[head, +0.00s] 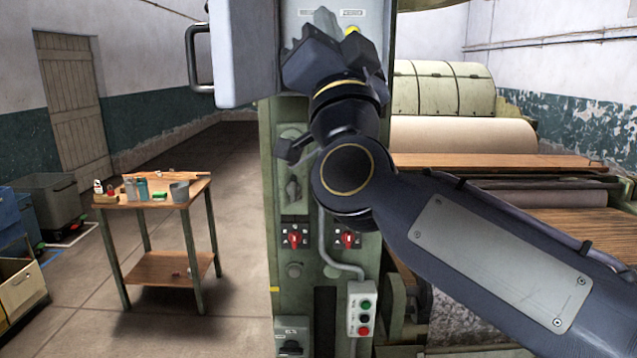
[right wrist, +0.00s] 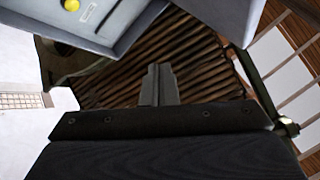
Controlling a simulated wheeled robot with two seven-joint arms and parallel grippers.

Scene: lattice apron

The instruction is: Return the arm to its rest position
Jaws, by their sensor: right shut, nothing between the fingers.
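My right arm (head: 480,250) comes in from the lower right and reaches up in front of the green machine column (head: 292,260). My right gripper (head: 316,22) is at the top of the column, in front of its upper panel, with the arm partly hiding it. In the right wrist view the two fingers (right wrist: 158,84) are together and empty, with dark ribbed slats beyond them. My left gripper is not in view.
A pale grey box with a handle (head: 240,55) stands out left of the gripper. Red switches (head: 294,239) and a push-button box (head: 361,308) are lower on the column. Rollers (head: 460,135) lie right. A small table (head: 150,270) stands left, with open floor around it.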

